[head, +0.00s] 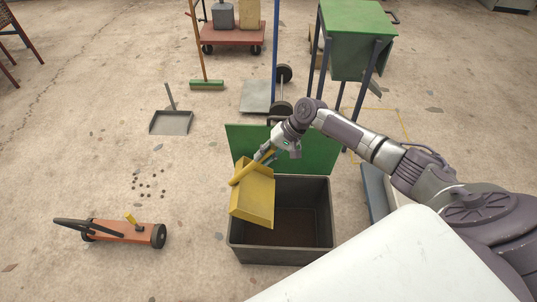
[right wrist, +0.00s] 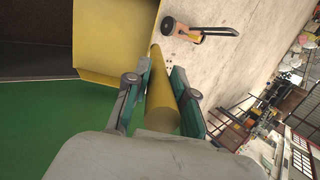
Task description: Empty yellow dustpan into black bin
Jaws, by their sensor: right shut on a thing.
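The yellow dustpan (head: 254,203) hangs tilted over the left part of the black bin (head: 279,254). My right gripper (head: 267,156) is shut on its yellow handle. In the right wrist view, the handle (right wrist: 163,104) lies between the fingers of my right gripper (right wrist: 155,82), and the dustpan (right wrist: 112,38) shows beyond them. The bin's green lid (head: 318,152) stands open at the back. The part of the bin's floor that shows is dark and looks bare; the pan hides the left part. I see no debris in the pan. My left gripper is out of view.
Several small dark pellets (head: 150,185) lie on the concrete floor to the left. A grey dustpan (head: 170,122), a green broom (head: 207,85) and an orange cart (head: 122,232) are around them. A green hopper on legs (head: 358,45) stands behind right.

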